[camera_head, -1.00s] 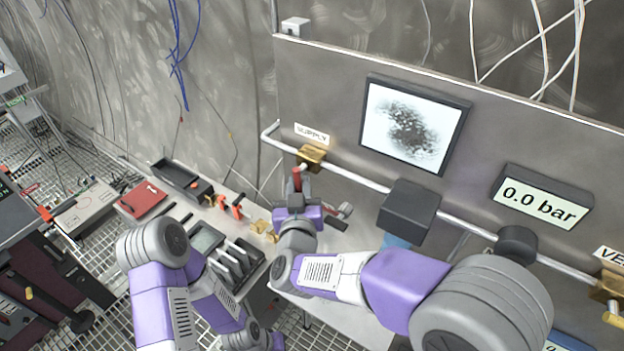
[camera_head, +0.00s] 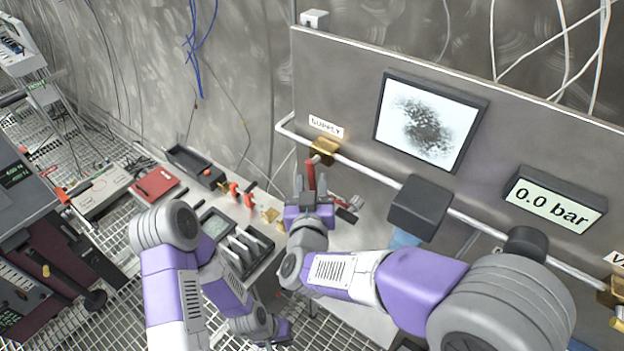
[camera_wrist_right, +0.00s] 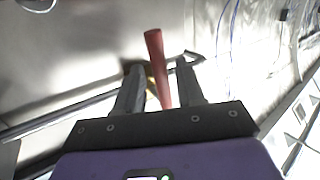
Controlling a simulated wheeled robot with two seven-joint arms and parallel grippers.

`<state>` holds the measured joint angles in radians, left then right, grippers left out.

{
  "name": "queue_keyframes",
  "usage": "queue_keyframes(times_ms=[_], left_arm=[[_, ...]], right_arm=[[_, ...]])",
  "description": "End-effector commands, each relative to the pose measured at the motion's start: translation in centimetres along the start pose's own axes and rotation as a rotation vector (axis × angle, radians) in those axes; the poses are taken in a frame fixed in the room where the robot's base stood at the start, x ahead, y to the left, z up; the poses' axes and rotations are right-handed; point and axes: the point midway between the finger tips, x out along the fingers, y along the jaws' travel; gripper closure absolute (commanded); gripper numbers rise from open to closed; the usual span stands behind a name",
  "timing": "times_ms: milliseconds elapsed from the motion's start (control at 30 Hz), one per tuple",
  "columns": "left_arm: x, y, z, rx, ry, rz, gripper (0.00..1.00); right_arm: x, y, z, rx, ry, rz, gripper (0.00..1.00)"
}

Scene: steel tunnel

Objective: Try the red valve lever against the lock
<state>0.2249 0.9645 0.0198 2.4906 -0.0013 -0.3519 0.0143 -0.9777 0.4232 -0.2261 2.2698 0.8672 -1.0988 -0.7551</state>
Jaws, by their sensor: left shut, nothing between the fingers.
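The red valve lever (camera_head: 310,175) hangs down from the brass supply valve (camera_head: 324,150) on the pipe, below the "SUPPLY" label. My right gripper (camera_head: 311,187) is at the lever's lower part. In the right wrist view the red lever (camera_wrist_right: 157,65) stands between the two spread fingers of my right gripper (camera_wrist_right: 159,85), with a gap showing on each side. Part of the brass valve shows behind the lever there. I cannot make out a lock on the valve. My left gripper (camera_head: 284,331) is shut and empty, low down in front of the bench.
A gauge display (camera_head: 555,200) reads 0.0 bar. A dark box (camera_head: 420,207) sits on the pipe to the right of the lever. The bench holds a black tray (camera_head: 194,166), a red case (camera_head: 155,184) and small red and brass parts. A screen (camera_head: 430,121) hangs above the pipe.

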Motion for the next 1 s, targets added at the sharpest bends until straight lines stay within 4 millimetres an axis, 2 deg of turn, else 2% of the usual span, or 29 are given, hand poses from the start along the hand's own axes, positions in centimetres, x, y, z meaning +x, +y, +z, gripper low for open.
queue_keyframes(times_ms=[200,333,1000], left_arm=[[0.4,-0.1,0.0,0.0,0.0,0.0,1.0],[0.4,-0.2,0.0,0.0,0.0,0.0,1.0],[0.5,-0.2,0.0,0.0,0.0,0.0,1.0]], right_arm=[[-3.9,0.0,0.0,0.0,0.003,-0.004,0.62],[-5.3,0.0,0.0,0.0,0.002,-0.003,0.62],[-5.8,0.0,0.0,-0.001,0.001,0.0,0.62]])
